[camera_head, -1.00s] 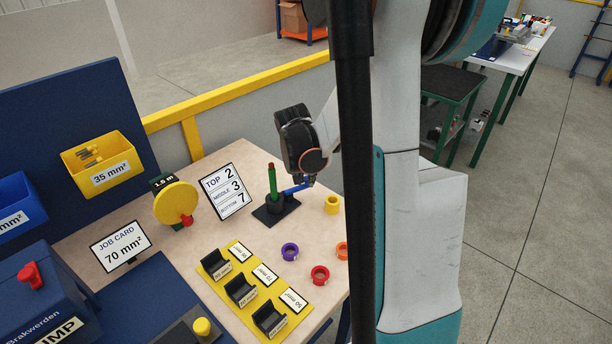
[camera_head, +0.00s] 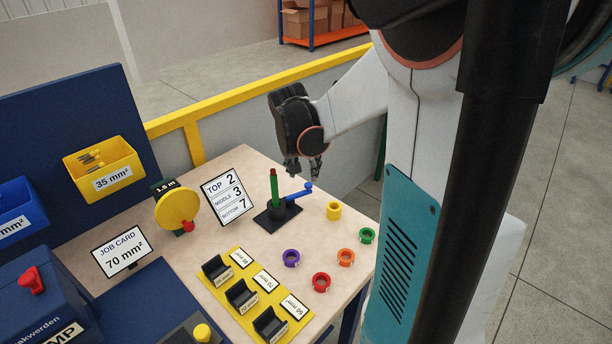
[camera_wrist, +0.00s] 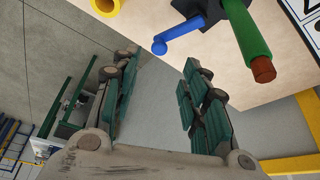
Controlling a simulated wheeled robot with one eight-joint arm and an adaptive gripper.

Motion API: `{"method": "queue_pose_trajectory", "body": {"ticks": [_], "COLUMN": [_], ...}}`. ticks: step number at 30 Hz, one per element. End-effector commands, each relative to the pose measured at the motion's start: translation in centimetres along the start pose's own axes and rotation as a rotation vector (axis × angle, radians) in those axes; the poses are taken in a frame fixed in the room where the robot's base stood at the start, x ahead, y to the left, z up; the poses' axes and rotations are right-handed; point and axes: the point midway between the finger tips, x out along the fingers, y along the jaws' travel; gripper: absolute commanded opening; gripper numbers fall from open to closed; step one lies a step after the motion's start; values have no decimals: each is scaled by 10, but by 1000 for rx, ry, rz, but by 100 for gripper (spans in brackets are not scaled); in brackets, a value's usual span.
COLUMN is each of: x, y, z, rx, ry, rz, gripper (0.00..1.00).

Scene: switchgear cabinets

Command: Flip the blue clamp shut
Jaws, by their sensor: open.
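The blue clamp lever (camera_head: 299,193) sticks out to the right from a black base (camera_head: 277,215), with a ball at its free end. It also shows in the wrist view (camera_wrist: 178,36). A green rod with a red-brown tip (camera_head: 274,186) stands upright in the base. My gripper (camera_head: 305,173) is open and empty, just above and behind the lever's ball end. In the wrist view my gripper's fingers (camera_wrist: 160,85) are spread apart, and the lever's ball lies beyond them, not between the pads. Whether a finger touches the lever cannot be told.
A yellow ring (camera_head: 334,211) stands right of the base. Purple (camera_head: 291,258), red (camera_head: 321,282), orange (camera_head: 346,257) and green (camera_head: 366,235) rings lie nearer. A number card (camera_head: 228,196) stands left of the rod. A yellow rail (camera_head: 250,95) runs behind the table.

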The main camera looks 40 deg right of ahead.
Motion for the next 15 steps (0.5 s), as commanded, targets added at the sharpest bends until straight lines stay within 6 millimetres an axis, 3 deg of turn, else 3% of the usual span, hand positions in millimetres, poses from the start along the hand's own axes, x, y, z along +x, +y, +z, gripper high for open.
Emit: {"method": "queue_pose_trajectory", "body": {"ticks": [6,15], "x": [-30,-42], "y": [0,0], "z": [0,0], "rx": [1,0], "ry": [0,0], "rz": [0,1], "gripper": [41,41]}}
